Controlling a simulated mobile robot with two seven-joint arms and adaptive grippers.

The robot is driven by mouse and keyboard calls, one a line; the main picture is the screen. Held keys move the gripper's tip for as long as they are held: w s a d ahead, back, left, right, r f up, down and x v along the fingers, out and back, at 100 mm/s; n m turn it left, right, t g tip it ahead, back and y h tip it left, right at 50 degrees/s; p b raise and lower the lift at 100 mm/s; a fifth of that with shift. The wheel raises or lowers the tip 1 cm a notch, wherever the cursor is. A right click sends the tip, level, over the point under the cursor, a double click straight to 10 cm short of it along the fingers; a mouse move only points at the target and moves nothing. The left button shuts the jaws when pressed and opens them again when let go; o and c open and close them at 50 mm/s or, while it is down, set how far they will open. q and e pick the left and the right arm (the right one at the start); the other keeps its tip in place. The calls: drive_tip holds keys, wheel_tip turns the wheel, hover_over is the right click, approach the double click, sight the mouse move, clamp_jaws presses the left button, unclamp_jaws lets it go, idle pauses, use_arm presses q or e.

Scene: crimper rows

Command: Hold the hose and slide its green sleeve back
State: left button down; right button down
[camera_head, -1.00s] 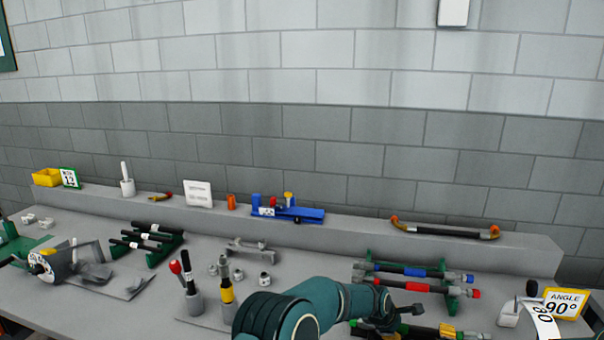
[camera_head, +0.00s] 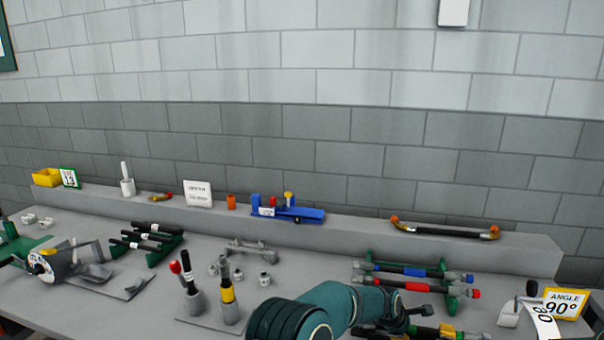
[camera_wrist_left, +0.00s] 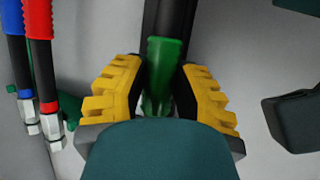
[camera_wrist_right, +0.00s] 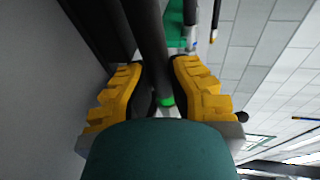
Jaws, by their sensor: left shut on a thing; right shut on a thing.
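The green sleeve (camera_wrist_left: 165,72) sits around a black hose (camera_wrist_left: 178,15) in the left wrist view. My left gripper (camera_wrist_left: 160,100) has its yellow jaws on both sides of the sleeve and is shut on it. In the right wrist view, the black hose (camera_wrist_right: 148,38) runs between the yellow jaws of my right gripper (camera_wrist_right: 158,95), which is shut on it. A small green piece (camera_wrist_right: 166,101) shows between these jaws; I cannot tell what it is. In the head view, the held hose is mostly hidden at the lower edge, behind my teal arm.
A rack with a blue-banded hose (camera_head: 405,269) and a red-banded hose (camera_head: 418,287) stands just behind my arm. An angle sign (camera_head: 563,303) stands at right. Cups with upright tools (camera_head: 228,312) stand left of my arm. A ledge runs along the back.

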use_arm(q)
drive_tip(key=shift+s+d+f, duration=0.1)
drive_tip(key=shift+s+d, duration=0.05)
drive_tip(key=shift+d, duration=0.4)
drive_tip(key=shift+s+d, duration=0.15)
drive_tip(key=shift+d, duration=0.4)
use_arm(e)
drive_tip(key=shift+w+r, duration=0.1)
use_arm(q)
drive_tip(key=c, duration=0.7)
unclamp_jaws()
wheel_tip(320, 180, up, 10)
drive_tip(key=shift+r, duration=0.1)
use_arm(e)
drive_tip(key=c, duration=1)
unclamp_jaws()
